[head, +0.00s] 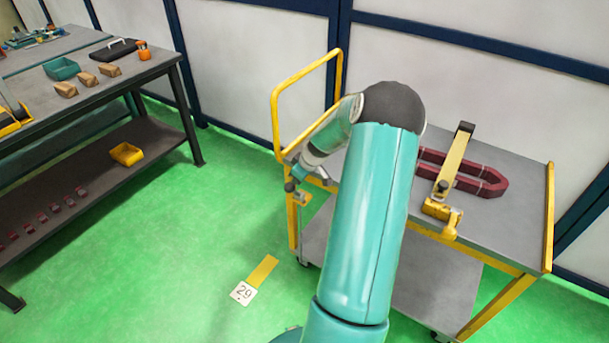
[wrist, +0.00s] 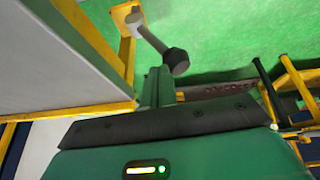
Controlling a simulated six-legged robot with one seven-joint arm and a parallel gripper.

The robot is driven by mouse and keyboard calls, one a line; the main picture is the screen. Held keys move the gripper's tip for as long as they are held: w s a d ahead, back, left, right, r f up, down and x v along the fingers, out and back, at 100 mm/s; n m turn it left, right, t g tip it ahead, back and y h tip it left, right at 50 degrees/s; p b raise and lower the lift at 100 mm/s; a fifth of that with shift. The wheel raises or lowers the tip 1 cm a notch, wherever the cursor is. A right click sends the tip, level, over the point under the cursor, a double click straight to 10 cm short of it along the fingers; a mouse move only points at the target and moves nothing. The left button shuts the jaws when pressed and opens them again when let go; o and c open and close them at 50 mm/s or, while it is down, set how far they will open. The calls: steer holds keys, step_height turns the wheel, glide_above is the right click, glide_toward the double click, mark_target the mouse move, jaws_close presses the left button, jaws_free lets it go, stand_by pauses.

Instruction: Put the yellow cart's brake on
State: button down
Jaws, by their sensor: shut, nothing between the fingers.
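The yellow cart (head: 548,215) stands at the right in the head view, with a grey top, a lower shelf and a yellow push handle at its left end. In the wrist view, a grey lever with a dark round knob (wrist: 175,61) sticks out from a yellow bracket (wrist: 128,22) on the cart; it looks like the brake lever. My gripper (head: 295,180) is at the cart's handle end, below the top. Its shut, empty fingers (wrist: 157,86) show close beside the knob in the wrist view; I cannot tell whether they touch it.
On the cart lie a dark red U-shaped part (head: 490,180) and a yellow clamp-like tool (head: 452,165). A dark workbench (head: 150,70) with bins and small parts stands at the left. Green floor (head: 190,215) between is clear, with a marker numbered 29 (head: 243,293).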

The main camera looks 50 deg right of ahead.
mark_target(288, 190)
steer(key=a+h, duration=0.1)
steer(key=a+f+h, duration=0.1)
steer(key=shift+a+f, duration=0.1)
steer(key=shift+a, duration=0.2)
steer(key=shift+w+a+f, duration=0.1)
steer(key=shift+a+f, duration=0.35)
steer(key=shift+a, duration=0.2)
steer(key=shift+a+f+n+h, duration=0.2)
steer(key=shift+a+n+h, duration=0.2)
steer(key=shift+h, duration=0.1)
steer(key=a+f+h, duration=0.1)
steer(key=a+f, duration=0.3)
steer(key=f, duration=0.1)
steer(key=shift+s+t+h, duration=0.3)
steer(key=shift+s, duration=0.05)
steer(key=shift+a+f, duration=0.1)
steer(key=shift+a, duration=0.05)
